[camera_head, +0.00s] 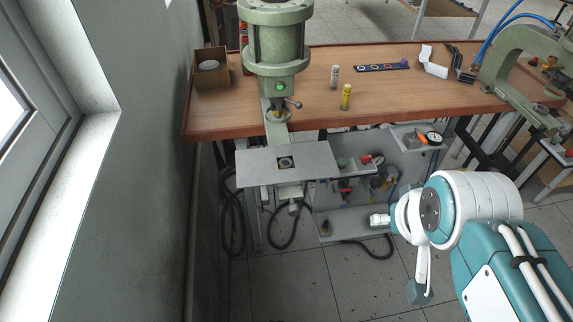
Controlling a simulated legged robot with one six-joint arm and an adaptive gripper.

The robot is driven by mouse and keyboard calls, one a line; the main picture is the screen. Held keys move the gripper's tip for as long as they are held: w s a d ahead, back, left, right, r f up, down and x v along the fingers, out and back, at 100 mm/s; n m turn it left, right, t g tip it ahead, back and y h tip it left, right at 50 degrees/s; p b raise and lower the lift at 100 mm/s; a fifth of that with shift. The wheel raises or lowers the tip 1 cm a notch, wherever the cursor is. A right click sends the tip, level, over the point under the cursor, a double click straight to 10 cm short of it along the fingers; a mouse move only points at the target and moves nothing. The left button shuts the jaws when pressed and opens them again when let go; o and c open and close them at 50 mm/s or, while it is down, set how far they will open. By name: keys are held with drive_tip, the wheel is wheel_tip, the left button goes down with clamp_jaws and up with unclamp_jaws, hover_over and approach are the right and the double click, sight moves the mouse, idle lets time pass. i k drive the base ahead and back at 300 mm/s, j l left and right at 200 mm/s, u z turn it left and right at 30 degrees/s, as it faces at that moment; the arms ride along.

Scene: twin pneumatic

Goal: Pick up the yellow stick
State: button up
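The yellow stick (346,97) is a short yellow cylinder standing upright on the wooden workbench (230,123), near its front edge. My gripper (403,220) is at the lower right, at the end of my white and teal arm. It is in front of the bench and appears well below and to the right of the stick, apart from it. I see it from an angle that does not show clearly whether its fingers are open or shut. Nothing is visibly held.
A grey-white cylinder (334,77) stands just behind and left of the stick. A green press (277,45) is to the left, with its grey plate (262,168) in front. A dark strip (382,67) lies behind right. A second press (513,55) stands at right.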

sight(347, 88)
drive_tip(key=i, duration=1.2)
